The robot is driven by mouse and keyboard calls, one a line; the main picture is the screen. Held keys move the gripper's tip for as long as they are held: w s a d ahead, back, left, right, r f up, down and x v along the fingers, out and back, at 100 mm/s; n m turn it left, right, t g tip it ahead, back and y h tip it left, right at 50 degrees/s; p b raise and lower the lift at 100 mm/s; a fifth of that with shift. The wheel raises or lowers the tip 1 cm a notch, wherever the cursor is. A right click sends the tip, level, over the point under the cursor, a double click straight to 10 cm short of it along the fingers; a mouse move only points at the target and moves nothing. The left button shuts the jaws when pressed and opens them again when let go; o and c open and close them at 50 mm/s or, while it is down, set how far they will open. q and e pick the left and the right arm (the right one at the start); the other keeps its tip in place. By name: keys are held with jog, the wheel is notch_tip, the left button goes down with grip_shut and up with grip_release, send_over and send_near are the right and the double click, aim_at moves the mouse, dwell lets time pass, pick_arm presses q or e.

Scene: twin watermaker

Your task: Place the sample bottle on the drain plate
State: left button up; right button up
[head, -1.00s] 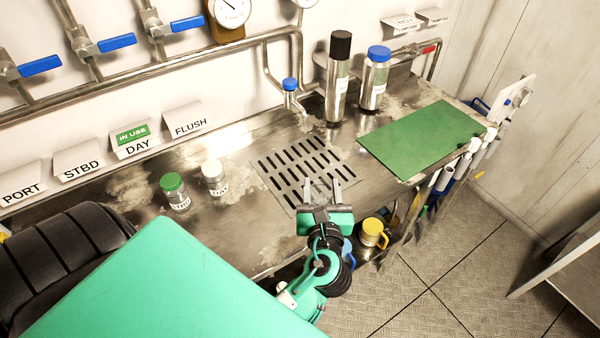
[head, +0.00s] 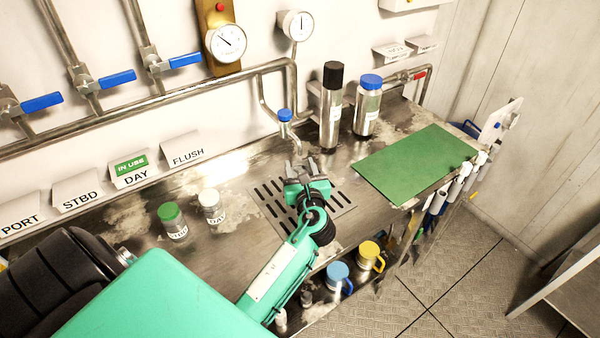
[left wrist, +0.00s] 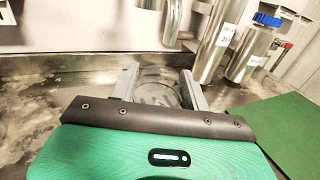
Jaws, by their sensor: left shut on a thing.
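The drain plate (head: 343,205) is a dark slotted grate set in the steel counter. My left gripper (head: 301,168) is over its far part, below the tap, and hides some slots. In the left wrist view the fingers (left wrist: 160,88) stand either side of a clear, round-rimmed thing (left wrist: 158,73), seemingly the sample bottle, and are shut on it. Its lower part is hidden by the gripper, so I cannot tell whether it touches the plate. A green-capped bottle (head: 172,221) and a white-capped bottle (head: 212,207) stand on the counter to the left. My right gripper is not in view.
A blue-topped tap (head: 285,122) stands just behind the plate. A black-capped cylinder (head: 331,108) and a blue-capped one (head: 367,106) stand at the back right. A green mat (head: 415,165) lies right. Blue (head: 338,276) and yellow (head: 370,255) mugs are below the front edge.

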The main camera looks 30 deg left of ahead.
pick_arm(q)
jog(key=shift+w+a+f, duration=0.1)
jog(key=shift+w+a, duration=0.05)
notch_tip(320, 180, down, 3)
jog(key=shift+f, duration=0.2)
jog(key=o, duration=1)
jog(key=shift+f, duration=0.1)
jog(key=shift+o, duration=0.2)
